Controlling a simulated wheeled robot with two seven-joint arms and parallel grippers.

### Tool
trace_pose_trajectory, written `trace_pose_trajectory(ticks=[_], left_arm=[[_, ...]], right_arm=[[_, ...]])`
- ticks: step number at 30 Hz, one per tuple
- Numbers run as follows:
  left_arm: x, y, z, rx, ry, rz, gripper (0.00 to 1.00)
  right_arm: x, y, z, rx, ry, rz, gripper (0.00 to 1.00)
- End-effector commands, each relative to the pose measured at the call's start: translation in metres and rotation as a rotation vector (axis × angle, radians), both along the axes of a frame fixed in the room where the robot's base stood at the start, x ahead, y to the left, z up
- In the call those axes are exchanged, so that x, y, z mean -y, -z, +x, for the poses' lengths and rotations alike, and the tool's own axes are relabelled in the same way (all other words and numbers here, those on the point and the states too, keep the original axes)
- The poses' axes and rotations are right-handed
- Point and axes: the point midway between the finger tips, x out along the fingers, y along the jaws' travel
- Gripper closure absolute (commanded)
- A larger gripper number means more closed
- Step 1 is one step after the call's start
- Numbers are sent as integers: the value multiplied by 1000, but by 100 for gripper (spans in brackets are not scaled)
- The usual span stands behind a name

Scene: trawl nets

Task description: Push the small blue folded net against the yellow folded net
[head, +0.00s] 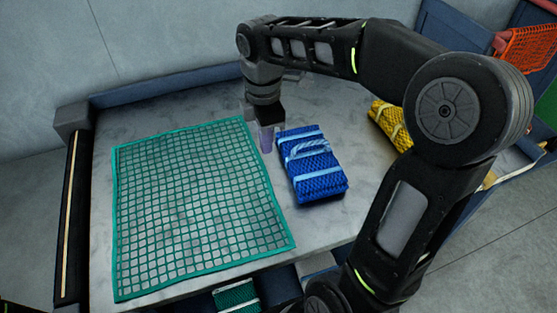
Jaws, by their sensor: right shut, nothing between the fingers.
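The small blue folded net (316,176) lies on the grey marbled table (330,220) right of the middle, with pale straps around it and a pale rope loop on top. The yellow folded net (391,121) lies farther right, partly hidden behind my right arm. Bare table shows between the two nets. My right gripper (266,139) points down just left of the blue net's far left corner. Its fingers are shut and empty; I cannot tell if they touch the net. My left gripper is not in view.
A flat green net (200,205) covers the table's left part. A blue raised edge (165,87) runs along the back. A green folded bundle (236,297) lies below the front edge. An orange net (526,48) is at the far upper right.

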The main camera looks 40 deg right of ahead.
Motion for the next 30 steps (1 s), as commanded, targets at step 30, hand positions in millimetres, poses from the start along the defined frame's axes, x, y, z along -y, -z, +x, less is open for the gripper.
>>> trace_pose_trajectory(ticks=[30], left_arm=[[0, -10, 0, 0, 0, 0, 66]], right_arm=[[27, 99, -9, -1, 5, 1, 100]])
